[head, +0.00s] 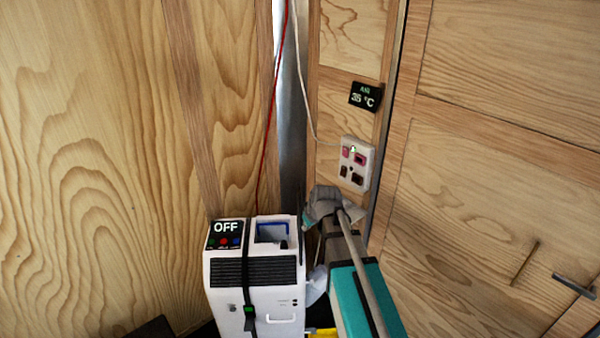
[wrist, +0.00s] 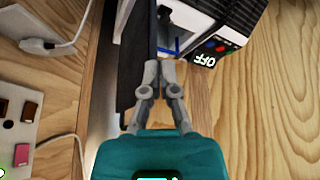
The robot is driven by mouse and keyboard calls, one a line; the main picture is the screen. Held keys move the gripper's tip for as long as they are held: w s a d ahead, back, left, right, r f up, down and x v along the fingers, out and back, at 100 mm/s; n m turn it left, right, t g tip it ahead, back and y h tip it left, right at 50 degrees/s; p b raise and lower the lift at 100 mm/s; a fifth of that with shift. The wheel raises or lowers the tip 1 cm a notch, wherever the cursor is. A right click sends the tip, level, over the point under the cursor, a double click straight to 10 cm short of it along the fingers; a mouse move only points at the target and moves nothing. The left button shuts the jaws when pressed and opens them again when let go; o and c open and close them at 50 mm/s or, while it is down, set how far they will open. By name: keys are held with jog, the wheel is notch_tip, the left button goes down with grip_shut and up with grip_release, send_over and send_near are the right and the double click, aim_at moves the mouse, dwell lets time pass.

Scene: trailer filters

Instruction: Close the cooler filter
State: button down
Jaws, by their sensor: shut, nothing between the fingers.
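The white cooler (head: 255,290) stands upright against the wood wall, with a dark front grille and a black strap. Its display (head: 226,229) reads OFF and also shows in the wrist view (wrist: 205,60). A blue-edged opening (head: 272,232) is in its top. A dark upright panel (wrist: 138,60), perhaps the filter, stands beside the cooler in the wrist view; I cannot tell how it is attached. My gripper (wrist: 161,66) is shut and empty, its fingertips close to this panel; contact is unclear. In the head view my arm hides the fingers.
A socket panel with red switches (head: 356,163) is on the wall behind my arm, below a sign reading 35 °C (head: 365,96). A white cable (head: 306,90) and a red cable (head: 273,110) hang near the metal corner post (head: 292,110). A door handle (head: 574,285) is at right.

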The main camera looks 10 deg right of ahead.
jog(key=w+d+r+n+t+p, duration=0.1)
jog(key=w+r+p, duration=0.3)
jog(key=r+p, duration=0.3)
jog(key=w+r+n+t+p, duration=0.1)
jog(key=w+r+p, duration=0.3)
jog(key=r+p, duration=0.3)
notch_tip(320, 180, up, 4)
jog(key=shift+d+r+p, duration=0.15)
jog(key=shift+d+p, duration=0.25)
jog(key=shift+w, duration=0.1)
jog(key=shift+s+d+f+b+x, duration=0.1)
jog(key=shift+s+f+b+x, duration=0.15)
jog(key=shift+b+x, duration=1.8)
jog(key=shift+s+d+f+b+x, duration=0.2)
jog(key=shift+s+b+x, duration=0.1)
jog(key=shift+b+x, duration=1.8)
jog(key=shift+s+d+f+b+x, duration=0.1)
jog(key=shift+s+f+b+x, duration=0.15)
jog(key=shift+b+x, duration=1.8)
jog(key=shift+w+a+f, duration=0.1)
jog(key=shift+f, duration=0.1)
jog(key=shift+f, duration=0.1)
